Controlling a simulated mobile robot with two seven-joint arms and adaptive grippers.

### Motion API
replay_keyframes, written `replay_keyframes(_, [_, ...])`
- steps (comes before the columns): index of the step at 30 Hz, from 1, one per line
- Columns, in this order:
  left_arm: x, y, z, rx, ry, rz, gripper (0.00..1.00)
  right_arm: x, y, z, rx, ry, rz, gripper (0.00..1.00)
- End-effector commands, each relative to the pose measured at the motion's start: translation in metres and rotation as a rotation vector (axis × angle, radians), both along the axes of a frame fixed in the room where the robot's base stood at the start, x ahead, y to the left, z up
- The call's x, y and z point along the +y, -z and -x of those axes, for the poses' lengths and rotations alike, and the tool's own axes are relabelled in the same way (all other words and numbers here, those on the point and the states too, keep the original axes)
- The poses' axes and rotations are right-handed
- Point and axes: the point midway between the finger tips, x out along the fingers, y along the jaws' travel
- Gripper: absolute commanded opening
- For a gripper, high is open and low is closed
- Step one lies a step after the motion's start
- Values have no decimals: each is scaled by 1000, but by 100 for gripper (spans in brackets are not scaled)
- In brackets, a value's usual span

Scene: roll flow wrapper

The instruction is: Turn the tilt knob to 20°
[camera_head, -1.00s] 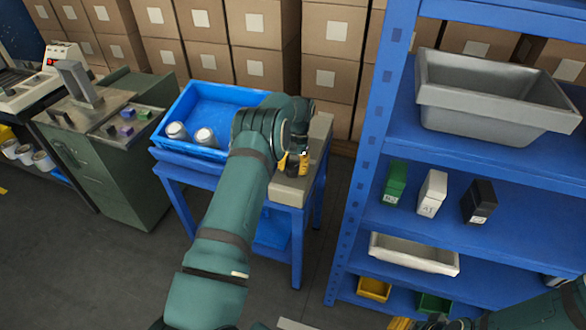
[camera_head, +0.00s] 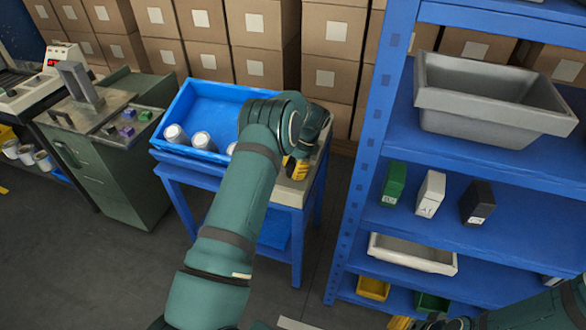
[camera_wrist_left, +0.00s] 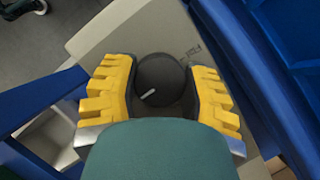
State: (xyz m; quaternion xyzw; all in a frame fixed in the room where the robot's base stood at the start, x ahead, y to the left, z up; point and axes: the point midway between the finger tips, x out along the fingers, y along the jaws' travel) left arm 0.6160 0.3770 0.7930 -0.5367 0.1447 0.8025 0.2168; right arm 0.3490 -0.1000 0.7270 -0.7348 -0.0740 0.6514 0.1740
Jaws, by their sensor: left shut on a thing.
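The tilt knob (camera_wrist_left: 161,80) is round and black with a short white pointer mark. It sits on a beige box, and in the left wrist view the mark points to the lower left. My left gripper (camera_wrist_left: 162,92) has its yellow fingers on either side of the knob, shut on it. In the head view the left gripper (camera_head: 296,167) is over the beige box (camera_head: 288,193), and my wrist hides the knob. My right arm shows only in part at the lower right, and its finger state is unclear.
The beige box stands on a blue table beside a blue tray (camera_head: 207,92) holding several white-topped cans (camera_head: 203,141). A blue shelf (camera_head: 352,200) with a grey bin (camera_head: 490,112) and small boxes stands to the right. A green cabinet (camera_head: 125,170) stands to the left.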

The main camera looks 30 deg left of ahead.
Motion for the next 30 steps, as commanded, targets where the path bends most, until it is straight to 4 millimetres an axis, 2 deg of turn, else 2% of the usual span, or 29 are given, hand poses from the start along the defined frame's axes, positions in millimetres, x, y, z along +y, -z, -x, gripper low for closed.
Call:
replay_keyframes(18, [-1, 4, 3, 11, 38, 3, 11, 0, -1, 0, 1, 0, 0, 47])
replay_keyframes(19, [-1, 4, 3, 11, 38, 3, 60, 0, -1, 0, 1, 0, 0, 47])
replay_keyframes(21, [-1, 3, 2, 9, 37, 3, 80, 0, -1, 0, 1, 0, 0, 47])
replay_keyframes(30, [0, 0, 1, 3, 37, 1, 80, 0, -1, 0, 1, 0, 0, 47])
